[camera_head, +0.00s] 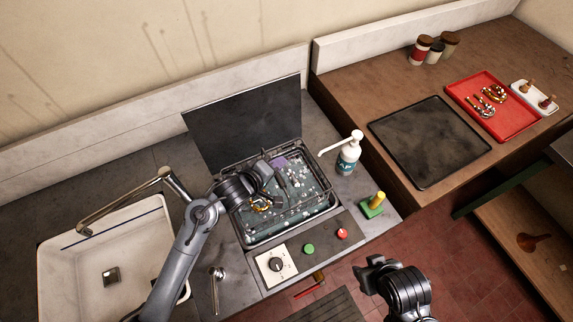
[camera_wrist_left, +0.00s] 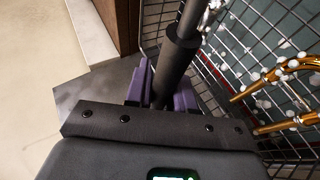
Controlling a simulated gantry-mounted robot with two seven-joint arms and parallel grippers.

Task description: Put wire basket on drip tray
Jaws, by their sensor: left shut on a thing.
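The wire basket (camera_head: 310,205) sits in the liquid-filled tank of the washer in the head view, with bubbles or foam and brass parts (camera_head: 262,204) in it. Its wire mesh (camera_wrist_left: 232,75) and a gold tube (camera_wrist_left: 285,78) fill the right of the left wrist view. My left gripper (camera_head: 273,168) is over the basket. Its purple fingers (camera_wrist_left: 163,88) are shut on the basket's thick dark handle (camera_wrist_left: 178,62). The drip tray (camera_head: 430,141), flat and black, lies empty on the wooden counter. My right gripper (camera_head: 372,264) is low at right, away from both; its fingertips are unclear.
A red tray (camera_head: 510,118) with brass parts lies beyond the drip tray. The raised dark lid (camera_head: 245,120) stands behind the tank.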

